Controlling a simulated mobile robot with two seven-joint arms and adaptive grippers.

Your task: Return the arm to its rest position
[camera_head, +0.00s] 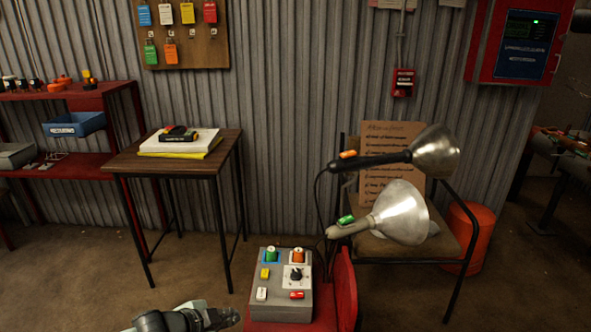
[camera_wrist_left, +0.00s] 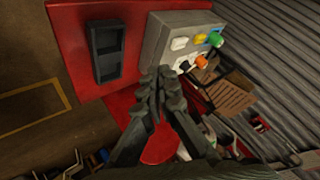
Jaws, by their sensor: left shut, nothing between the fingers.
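My left gripper (camera_head: 222,318) shows at the bottom edge of the head view, to the left of a grey control box. In the left wrist view my left gripper (camera_wrist_left: 158,78) has its fingers together with nothing between them. The grey control box (camera_head: 281,268) carries several coloured knobs and switches on a red stand. The box also shows in the left wrist view (camera_wrist_left: 158,38), behind the fingertips; I cannot tell whether they touch it. Most of my left arm lies outside the head view. My right gripper is in neither view.
A small wooden table (camera_head: 178,160) holds books at the back left. Red shelves (camera_head: 70,160) stand far left. The floor (camera_head: 190,270) left of the box is clear.

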